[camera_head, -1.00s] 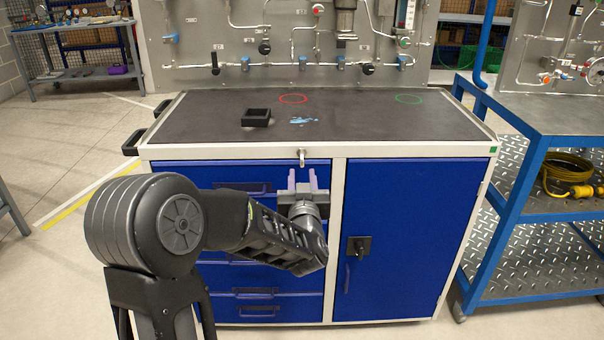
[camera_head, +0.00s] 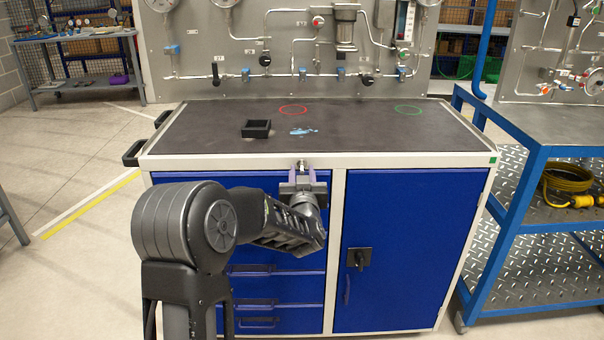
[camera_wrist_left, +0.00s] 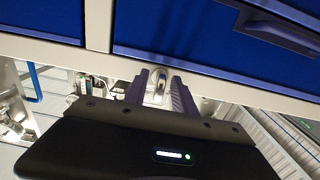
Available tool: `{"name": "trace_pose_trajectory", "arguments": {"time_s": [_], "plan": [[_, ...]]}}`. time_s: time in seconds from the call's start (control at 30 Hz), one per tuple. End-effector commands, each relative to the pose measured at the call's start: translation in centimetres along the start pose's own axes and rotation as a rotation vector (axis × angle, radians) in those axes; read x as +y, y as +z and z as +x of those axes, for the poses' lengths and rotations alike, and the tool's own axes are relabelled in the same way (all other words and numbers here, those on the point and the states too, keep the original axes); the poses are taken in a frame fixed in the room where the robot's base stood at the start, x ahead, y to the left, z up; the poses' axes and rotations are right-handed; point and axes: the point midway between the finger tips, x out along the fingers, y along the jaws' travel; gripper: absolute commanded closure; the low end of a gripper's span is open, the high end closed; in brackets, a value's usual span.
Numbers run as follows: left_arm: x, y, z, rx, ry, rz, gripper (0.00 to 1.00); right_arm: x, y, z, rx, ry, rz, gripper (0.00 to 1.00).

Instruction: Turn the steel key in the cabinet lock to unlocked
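The steel key (camera_head: 301,165) sticks out of the lock in the pale front rail of the blue cabinet (camera_head: 405,220), above the top drawer. In the left wrist view the key (camera_wrist_left: 158,88) lies between my two purple-grey fingers. My left gripper (camera_head: 302,173) is open, with its fingers on either side of the key; a gap shows beside it, and I cannot make out contact. The lock face is mostly hidden behind the key and fingers. My right gripper is in neither view.
A black open box (camera_head: 257,129), a blue smear, a red ring (camera_head: 293,109) and a green ring (camera_head: 409,109) are on the dark worktop. A gauge panel (camera_head: 280,60) stands behind. The right door has a black handle (camera_head: 359,259). A blue trolley (camera_head: 540,220) stands at right.

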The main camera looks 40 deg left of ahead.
Motion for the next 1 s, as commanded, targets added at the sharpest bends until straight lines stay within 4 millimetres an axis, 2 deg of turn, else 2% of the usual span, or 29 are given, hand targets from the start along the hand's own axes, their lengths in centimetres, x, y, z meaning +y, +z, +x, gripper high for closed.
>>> {"name": "trace_pose_trajectory", "arguments": {"time_s": [0.27,0.63,1.0], "plan": [[-0.02,-0.01,0.14,0.000,0.000,0.000,0.69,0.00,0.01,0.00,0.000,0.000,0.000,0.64],[-0.01,0.00,0.11,0.000,0.000,0.000,0.99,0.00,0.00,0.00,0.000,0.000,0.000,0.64],[-0.01,0.01,0.11,0.000,0.000,0.000,1.00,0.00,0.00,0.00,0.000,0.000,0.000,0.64]]}}
